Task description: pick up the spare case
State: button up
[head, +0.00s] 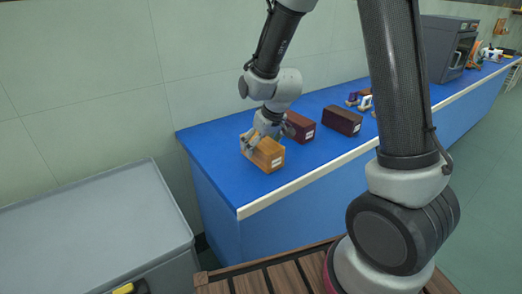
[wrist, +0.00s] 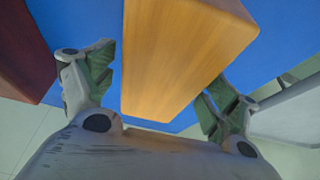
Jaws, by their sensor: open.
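Three cases stand in a row on the blue bench: an orange-tan one (head: 264,155) at the near left end, a maroon one (head: 300,126) and a dark brown one (head: 342,120). Each shows a small white label; I cannot read which is the spare. My gripper (head: 262,139) is open at the orange-tan case, its fingers to either side of it. In the wrist view the orange-tan case (wrist: 180,55) lies between the open fingers (wrist: 155,80), with gaps visible on both sides. The maroon case (wrist: 25,50) is at the left edge there.
The blue bench (head: 218,160) has a pale front edge. Small blue and white items (head: 360,100) and a grey boxy instrument (head: 447,48) stand farther along it. A grey cabinet (head: 90,230) is at the lower left. The wall is close behind the bench.

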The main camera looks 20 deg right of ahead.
jog(key=shift+x, duration=1.45)
jog(key=c, duration=1.2)
